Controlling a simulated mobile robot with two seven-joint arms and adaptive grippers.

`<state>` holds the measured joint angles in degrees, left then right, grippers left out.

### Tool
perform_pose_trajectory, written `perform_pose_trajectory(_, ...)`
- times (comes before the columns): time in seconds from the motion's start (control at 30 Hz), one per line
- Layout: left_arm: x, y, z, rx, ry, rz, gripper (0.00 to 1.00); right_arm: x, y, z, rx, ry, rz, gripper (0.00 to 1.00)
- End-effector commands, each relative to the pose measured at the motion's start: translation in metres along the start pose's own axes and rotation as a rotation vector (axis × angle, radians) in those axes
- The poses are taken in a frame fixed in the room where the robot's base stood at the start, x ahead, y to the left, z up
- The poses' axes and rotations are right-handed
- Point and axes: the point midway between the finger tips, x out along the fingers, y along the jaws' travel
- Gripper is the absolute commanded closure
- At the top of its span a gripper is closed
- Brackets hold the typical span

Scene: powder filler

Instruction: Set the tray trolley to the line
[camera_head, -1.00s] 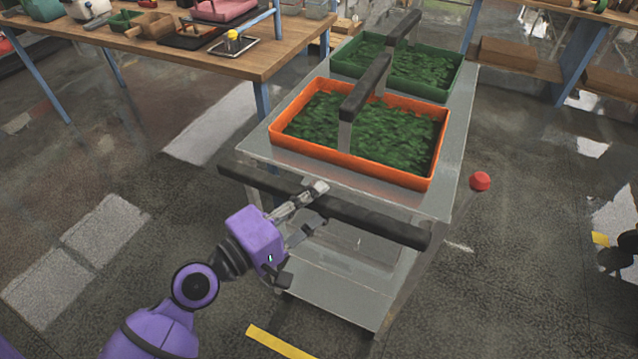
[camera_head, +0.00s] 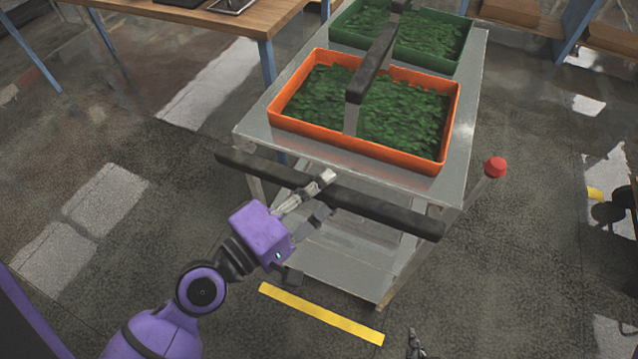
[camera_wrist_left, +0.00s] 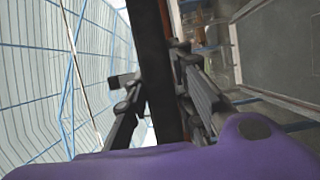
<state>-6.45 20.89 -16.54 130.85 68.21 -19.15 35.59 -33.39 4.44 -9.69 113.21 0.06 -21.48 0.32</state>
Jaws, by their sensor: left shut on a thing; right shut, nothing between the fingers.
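The grey tray trolley (camera_head: 455,185) carries an orange tray (camera_head: 290,125) in front and a green tray (camera_head: 465,50) behind, both full of green leaves. A dark push bar (camera_head: 395,210) crosses its near end. My left gripper (camera_head: 322,195) is shut on that bar, left of its middle; the bar (camera_wrist_left: 152,70) also runs between the fingers in the left wrist view. The yellow line (camera_head: 322,313) lies on the floor just in front of the trolley's near end, roughly along it. My right gripper (camera_head: 415,345) just shows at the bottom edge, shut and empty.
A red knob (camera_head: 495,167) on a thin lever stands at the trolley's right side. A wooden table (camera_head: 240,25) with blue legs is at the back left. Shelving (camera_head: 580,30) stands at the back right. Floor to the left is clear.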

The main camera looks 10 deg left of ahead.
Motion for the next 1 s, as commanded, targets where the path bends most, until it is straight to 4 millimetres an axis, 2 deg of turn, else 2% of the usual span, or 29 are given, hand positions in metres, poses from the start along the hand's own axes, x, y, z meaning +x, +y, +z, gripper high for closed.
perform_pose_trajectory(0.17,-0.001,-0.002,0.002,-0.006,-0.004,-0.005,1.0,0.0,0.003,0.001,-0.004,-0.001,0.004,1.0)
perform_pose_trajectory(0.2,-0.001,-0.002,0.002,-0.006,-0.004,-0.005,0.73,0.0,0.004,0.001,-0.006,-0.001,0.004,1.0)
perform_pose_trajectory(0.33,-0.001,-0.002,0.002,-0.005,-0.003,-0.004,0.58,-0.001,0.005,0.002,-0.009,-0.002,0.005,1.0)
perform_pose_trajectory(0.7,-0.003,-0.001,0.001,-0.001,-0.002,-0.004,0.58,-0.001,0.002,0.002,-0.005,-0.003,0.001,1.0)
perform_pose_trajectory(1.0,-0.033,-0.001,0.002,0.001,-0.009,-0.002,0.58,-0.001,0.003,0.002,-0.005,-0.002,0.002,1.0)
